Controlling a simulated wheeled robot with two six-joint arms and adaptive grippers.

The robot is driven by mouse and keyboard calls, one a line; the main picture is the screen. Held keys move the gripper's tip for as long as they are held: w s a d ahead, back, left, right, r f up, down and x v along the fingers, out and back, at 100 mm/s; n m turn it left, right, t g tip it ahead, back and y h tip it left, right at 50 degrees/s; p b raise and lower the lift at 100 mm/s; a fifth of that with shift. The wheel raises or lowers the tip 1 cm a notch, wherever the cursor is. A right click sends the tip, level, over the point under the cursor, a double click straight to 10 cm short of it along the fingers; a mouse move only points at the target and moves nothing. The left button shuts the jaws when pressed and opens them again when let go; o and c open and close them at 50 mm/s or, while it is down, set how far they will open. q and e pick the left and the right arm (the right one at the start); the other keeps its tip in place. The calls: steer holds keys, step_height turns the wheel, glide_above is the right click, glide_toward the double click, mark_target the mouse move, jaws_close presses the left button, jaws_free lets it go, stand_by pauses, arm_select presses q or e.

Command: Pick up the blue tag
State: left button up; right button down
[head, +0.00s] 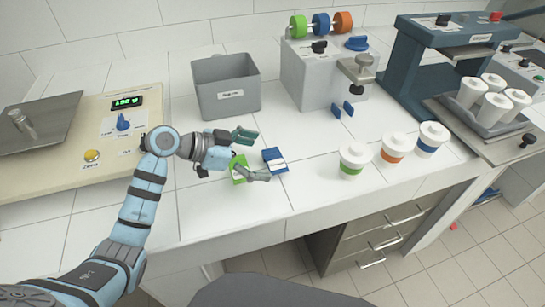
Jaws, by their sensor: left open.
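The blue tag (275,160) lies on the white tiled counter, with a small white label on it. A green tag (239,168) lies just left of it, partly covered by my left gripper. My left gripper (262,154) is open, its two fingers pointing right toward the blue tag. One finger is on the far side and the other on the near side, with the blue tag just beyond or between the tips; I cannot tell which. My right gripper is not in view.
A grey bin (226,88) stands behind. A grey machine with coloured spools (325,75) is at back centre. Lidded cups with green (354,160), orange (397,148) and blue (431,139) bands stand to the right. A scale (100,130) is left. The counter's front edge is close.

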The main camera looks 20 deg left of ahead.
mark_target(274, 159)
arm_select(q)
steer(key=x, duration=0.3)
steer(key=shift+w+d+f, duration=0.1)
steer(key=shift+w+f, duration=0.05)
steer(key=shift+f, duration=0.1)
steer(key=c, duration=1)
steer(key=shift+c, duration=0.2)
